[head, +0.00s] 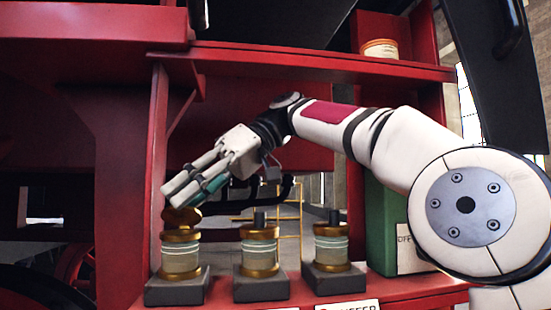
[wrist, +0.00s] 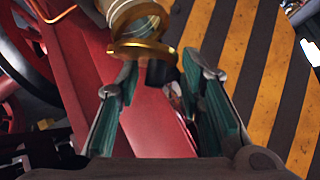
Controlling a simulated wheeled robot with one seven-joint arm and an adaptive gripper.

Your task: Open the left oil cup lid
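The left oil cup (head: 181,258) has a pale banded body and brass fittings, and stands at the left end of the red shelf. Its brass lid (head: 181,216) looks tilted up off the cup's top. In the wrist view the lid (wrist: 143,50) stands apart from the brass rim (wrist: 136,18) at an angle, with a dark knob (wrist: 160,73). My gripper (head: 180,194) is just above the lid in the head view. In the wrist view its teal-padded fingers (wrist: 163,72) are spread, with the knob between the tips. Contact with the lid is unclear.
Two similar oil cups, the middle one (head: 259,252) and the right one (head: 332,250), stand on dark blocks along the shelf. A green box (head: 381,225) is at the right. A red upright (head: 135,170) stands close left of the left cup.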

